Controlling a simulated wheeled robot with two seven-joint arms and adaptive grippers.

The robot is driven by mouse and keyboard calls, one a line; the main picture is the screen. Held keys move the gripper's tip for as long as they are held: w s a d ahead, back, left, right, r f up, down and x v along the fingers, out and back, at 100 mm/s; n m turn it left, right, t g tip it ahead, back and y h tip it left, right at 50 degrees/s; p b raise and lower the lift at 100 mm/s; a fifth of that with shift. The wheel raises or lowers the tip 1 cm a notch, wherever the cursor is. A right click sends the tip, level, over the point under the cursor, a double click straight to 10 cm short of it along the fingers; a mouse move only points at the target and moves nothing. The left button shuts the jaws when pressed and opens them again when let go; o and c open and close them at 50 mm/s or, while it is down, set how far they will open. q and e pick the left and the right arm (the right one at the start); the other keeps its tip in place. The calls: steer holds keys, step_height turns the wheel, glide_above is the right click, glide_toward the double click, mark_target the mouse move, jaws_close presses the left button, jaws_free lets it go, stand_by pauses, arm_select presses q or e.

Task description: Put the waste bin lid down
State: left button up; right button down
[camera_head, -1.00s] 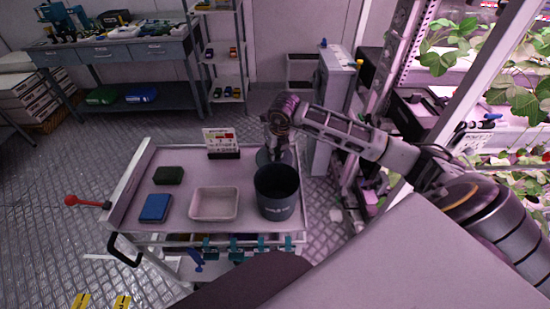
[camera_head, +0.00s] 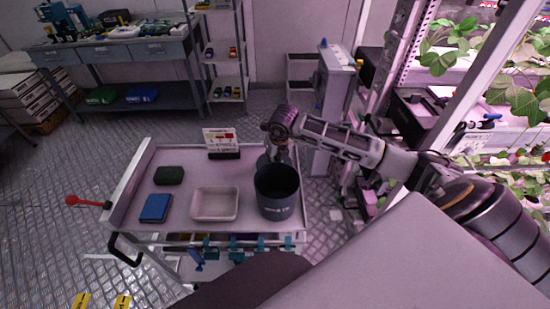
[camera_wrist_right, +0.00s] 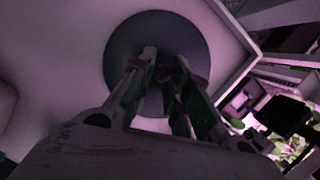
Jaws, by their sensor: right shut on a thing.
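The waste bin (camera_head: 278,208), dark and round with an open top, stands upright on the right part of the cart top. The waste bin lid is a dark round disc (camera_wrist_right: 120,50) in the right wrist view, over the pale cart top. My right gripper (camera_wrist_right: 163,68) is shut on the lid near its middle; its fingers hide the grip point. In the head view my right gripper (camera_head: 277,154) is just behind the bin, pointing down. The bin and the gripper mostly hide the lid there. I cannot tell whether the lid touches the cart top. My left gripper is out of view.
The cart top (camera_head: 182,210) also holds an empty pale tray (camera_head: 215,218), a blue box (camera_head: 155,208), a dark green block (camera_head: 169,175) and a small sign (camera_head: 220,141). A grey cabinet (camera_head: 333,100) and plant racks stand right of the cart.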

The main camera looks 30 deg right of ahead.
steer(key=shift+f, duration=0.15)
steer(key=c, duration=1.3)
jaws_free()
steer(key=shift+c, duration=0.2)
steer(key=v, duration=1.2)
steer(key=shift+r, duration=0.2)
steer(key=shift+w, duration=0.1)
